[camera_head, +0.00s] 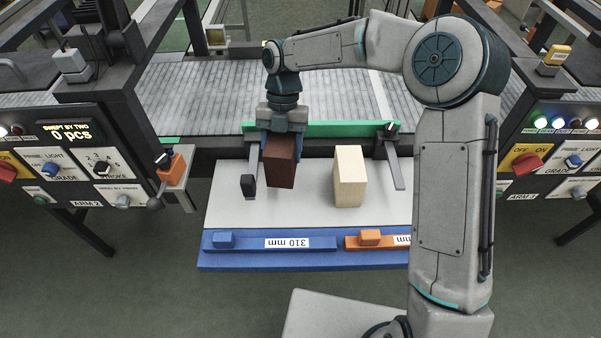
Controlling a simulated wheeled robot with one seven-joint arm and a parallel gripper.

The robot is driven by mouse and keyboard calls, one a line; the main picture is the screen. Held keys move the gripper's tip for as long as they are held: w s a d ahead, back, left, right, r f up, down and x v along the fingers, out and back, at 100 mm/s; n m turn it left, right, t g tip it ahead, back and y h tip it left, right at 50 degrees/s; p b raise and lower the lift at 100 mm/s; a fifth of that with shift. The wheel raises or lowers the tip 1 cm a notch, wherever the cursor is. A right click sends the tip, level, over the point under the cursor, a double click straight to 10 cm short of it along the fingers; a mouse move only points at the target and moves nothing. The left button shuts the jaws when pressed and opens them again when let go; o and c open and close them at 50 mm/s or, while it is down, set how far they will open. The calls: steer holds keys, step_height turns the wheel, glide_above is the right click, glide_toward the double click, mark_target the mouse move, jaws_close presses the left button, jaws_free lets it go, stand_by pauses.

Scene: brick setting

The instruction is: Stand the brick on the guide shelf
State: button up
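A dark brown brick (280,170) is upright, long side up, over the left part of the white shelf (310,222). My gripper (282,146) comes down from above with its fingers on both sides of the brick's upper end, shut on it. I cannot tell whether the brick's lower end touches the shelf. A pale wooden block (349,178) stands upright on the shelf to the right, apart from the brown brick. The shelf's right end is hidden behind my arm.
A dark-tipped guide bar (249,184) is close left of the brick; another guide bar (395,168) is right of the pale block. A green strip (345,129) runs behind. Blue (270,242) and orange (368,240) labelled bars line the front edge. Control panels flank both sides.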

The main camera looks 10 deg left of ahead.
steer(key=shift+s+d+f+p, duration=0.15)
steer(key=shift+d+f, duration=0.6)
steer(key=shift+f, duration=0.4)
steer(key=shift+s+d+f+p, duration=0.1)
steer(key=shift+s+d+f, duration=0.05)
steer(key=shift+d+f, duration=0.8)
steer(key=shift+s+d+f+p, duration=0.15)
steer(key=shift+d+f, duration=0.4)
steer(key=shift+f, duration=0.75)
steer(key=shift+f, duration=0.15)
steer(key=o, duration=1.4)
steer(key=shift+o, duration=0.2)
